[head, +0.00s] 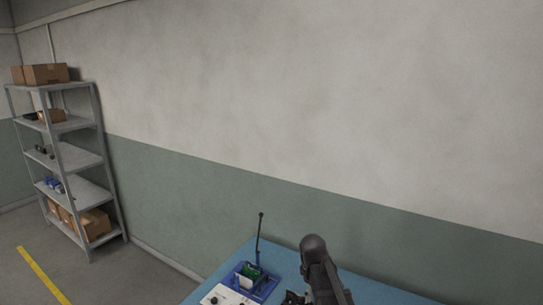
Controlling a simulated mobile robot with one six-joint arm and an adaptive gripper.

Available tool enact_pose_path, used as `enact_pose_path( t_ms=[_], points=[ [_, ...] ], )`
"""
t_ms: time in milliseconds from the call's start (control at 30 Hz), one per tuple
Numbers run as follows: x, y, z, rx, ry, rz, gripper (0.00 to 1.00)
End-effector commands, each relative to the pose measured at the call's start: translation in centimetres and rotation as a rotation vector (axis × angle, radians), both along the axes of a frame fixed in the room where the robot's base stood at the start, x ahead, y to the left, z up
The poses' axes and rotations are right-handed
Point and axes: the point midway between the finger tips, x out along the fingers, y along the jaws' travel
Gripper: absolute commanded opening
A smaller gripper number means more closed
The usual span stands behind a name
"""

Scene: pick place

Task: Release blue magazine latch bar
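A small blue frame (266,289), which may be the magazine, sits on the blue table (205,288) at the bottom of the head view. It holds a green board (251,272) and a pale piece. I cannot make out a latch bar on it. My gripper (291,299) is dark and partly cut off by the bottom edge, just right of the blue frame. Its fingers are too small and cropped to show whether they are open or shut, or whether they touch anything.
A thin dark rod (260,238) stands upright behind the frame. A white panel (226,295) with dark knobs lies in front left. The table right of my arm looks clear. A grey shelf (76,126) with boxes stands far left, and a wall (330,100) is behind.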

Motion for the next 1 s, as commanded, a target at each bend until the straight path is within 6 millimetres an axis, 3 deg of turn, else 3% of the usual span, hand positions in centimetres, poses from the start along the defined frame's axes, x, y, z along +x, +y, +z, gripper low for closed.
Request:
enact_pose_path(
  t_ms=[33, 200, 500, 667, 1000],
  points=[
    [-2.0, -0.6, -0.8, 0.010, -0.005, -0.074, 0.67],
    [-6.4, -1.9, -2.1, 0.042, -0.017, -0.344, 0.67],
    [-12.1, -3.4, -3.7, 0.083, -0.024, -0.721, 0.67],
    [-13.0, -3.5, -3.9, 0.090, -0.025, -0.796, 0.67],
    [-13.0, -3.5, -3.8, 0.091, -0.025, -0.806, 0.67]
  ],
)
